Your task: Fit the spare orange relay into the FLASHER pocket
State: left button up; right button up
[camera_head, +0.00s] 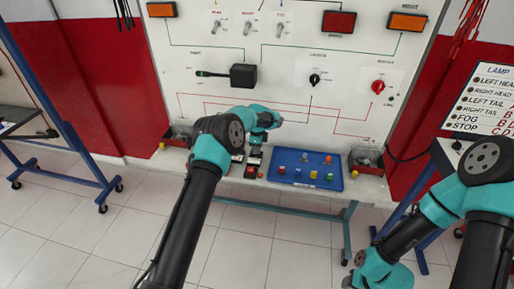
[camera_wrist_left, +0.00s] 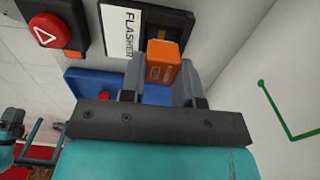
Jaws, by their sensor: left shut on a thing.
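In the left wrist view, the orange relay (camera_wrist_left: 162,63) is held between the two grey fingers of my left gripper (camera_wrist_left: 160,72). The gripper is shut on it. The FLASHER label (camera_wrist_left: 120,32) is white with black letters, on a dark holder. The FLASHER pocket (camera_wrist_left: 156,16) lies beside the label and is partly hidden behind the relay. The relay stands close to the pocket's edge; I cannot tell whether they touch. In the head view my left gripper (camera_head: 264,134) is over the bench at the panel's foot, and the relay cannot be made out.
A blue tray (camera_head: 329,183) with several small coloured parts lies to the right of the left gripper. A red button with a triangle (camera_wrist_left: 47,31) sits beside the label. Small bins (camera_head: 178,134) stand on the bench. The upright panel (camera_head: 280,75) rises behind.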

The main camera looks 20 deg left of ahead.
pick_arm(q)
jog(key=shift+f, duration=1.15)
dwell(1.0)
jog(key=o, duration=1.5)
jog(key=shift+c, duration=0.2)
jog(key=shift+r, duration=4)
jog(key=shift+s+f, duration=0.1)
